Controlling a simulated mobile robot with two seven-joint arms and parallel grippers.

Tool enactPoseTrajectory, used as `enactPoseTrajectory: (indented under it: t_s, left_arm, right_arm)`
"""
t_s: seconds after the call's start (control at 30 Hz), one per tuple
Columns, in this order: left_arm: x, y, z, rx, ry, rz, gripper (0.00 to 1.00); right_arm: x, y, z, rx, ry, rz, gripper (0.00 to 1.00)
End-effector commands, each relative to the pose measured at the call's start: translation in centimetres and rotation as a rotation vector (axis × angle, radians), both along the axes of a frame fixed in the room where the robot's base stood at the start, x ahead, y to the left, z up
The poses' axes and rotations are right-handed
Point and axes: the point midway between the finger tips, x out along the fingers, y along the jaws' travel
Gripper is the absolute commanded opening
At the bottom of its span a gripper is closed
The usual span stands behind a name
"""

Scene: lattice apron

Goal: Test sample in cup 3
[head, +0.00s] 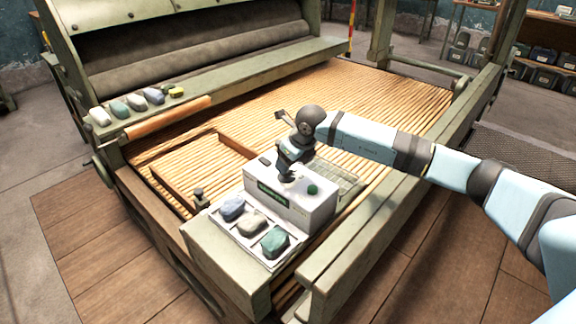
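A white box-shaped device (302,208) with a green label and a round green knob stands near the front of the slatted bed. No cup numbers are readable. My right gripper (288,177) points down at the top of the white device, left of the green knob. Its fingers are small and dark, so contact and opening are unclear. My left gripper is out of view.
Several lumps, including a white one (100,116) and a yellow-green sponge-like one (176,91), lie on the ledge at the back left. A small metal post (199,197) stands left of the tray. Wooden rails (345,262) border the slatted bed (330,90).

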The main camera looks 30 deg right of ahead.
Motion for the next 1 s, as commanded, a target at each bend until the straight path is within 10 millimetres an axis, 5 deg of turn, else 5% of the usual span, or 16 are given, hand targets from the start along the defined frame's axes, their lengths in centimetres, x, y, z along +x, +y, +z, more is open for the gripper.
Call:
enactPoseTrajectory:
  t_s: [0.4,1.0]
  left_arm:
    - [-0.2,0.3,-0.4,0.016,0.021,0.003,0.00]
    - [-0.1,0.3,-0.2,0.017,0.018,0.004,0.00]
  right_arm:
    - [-3.1,-1.1,8.2,-0.001,-0.002,0.001,0.67]
    - [-3.7,-1.3,9.5,-0.001,-0.001,0.000,0.67]
